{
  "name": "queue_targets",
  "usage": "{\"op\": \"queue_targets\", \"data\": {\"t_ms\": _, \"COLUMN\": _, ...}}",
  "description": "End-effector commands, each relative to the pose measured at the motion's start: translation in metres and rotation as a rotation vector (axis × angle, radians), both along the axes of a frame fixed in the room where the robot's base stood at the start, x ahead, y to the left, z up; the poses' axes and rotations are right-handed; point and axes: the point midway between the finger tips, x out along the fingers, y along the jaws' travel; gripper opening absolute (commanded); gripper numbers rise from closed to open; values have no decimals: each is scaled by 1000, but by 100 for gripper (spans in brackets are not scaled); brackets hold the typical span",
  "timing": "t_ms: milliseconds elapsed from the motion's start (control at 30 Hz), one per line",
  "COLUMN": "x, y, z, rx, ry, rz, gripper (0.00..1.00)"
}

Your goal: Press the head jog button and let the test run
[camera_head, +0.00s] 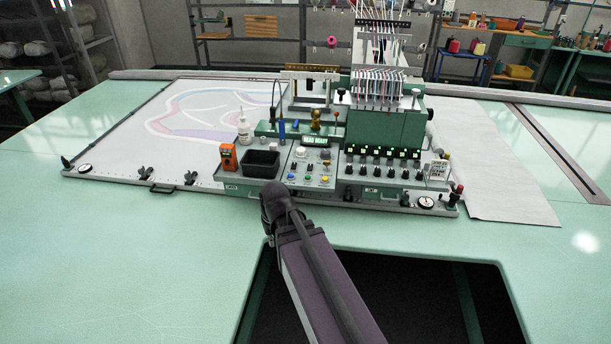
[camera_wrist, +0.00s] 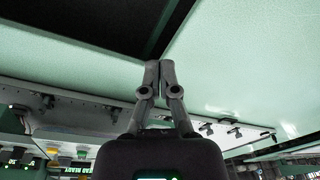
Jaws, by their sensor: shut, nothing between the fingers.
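The control panel (camera_head: 288,181) stands in front of the green tufting head (camera_head: 385,128) in the head view. It carries a lit green display (camera_head: 314,141), a pale round knob (camera_head: 301,152) and several small coloured buttons, among them a yellow one (camera_head: 325,180). I cannot read which is the head jog button. In the wrist view my gripper (camera_wrist: 160,64) is shut and empty, its fingertips together over the green table, near the dark opening. Panel parts with a "HEAD READY" label (camera_wrist: 72,163) show at the lower left there. In the head view my arm hides the fingers.
A black bin (camera_head: 261,164), an orange device (camera_head: 229,157) and a white bottle (camera_head: 244,129) stand left of the panel. A row of black knobs (camera_head: 378,172) lies right of it. A dark opening (camera_head: 425,290) cuts the green table (camera_head: 110,250) in front; the table's left is clear.

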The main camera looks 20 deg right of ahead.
Motion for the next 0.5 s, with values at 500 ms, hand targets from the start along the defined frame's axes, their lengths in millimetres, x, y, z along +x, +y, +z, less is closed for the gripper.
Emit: {"op": "queue_targets", "data": {"t_ms": 500, "x": 172, "y": -138, "z": 91, "rx": 211, "ry": -462, "rz": -450, "gripper": 0}}
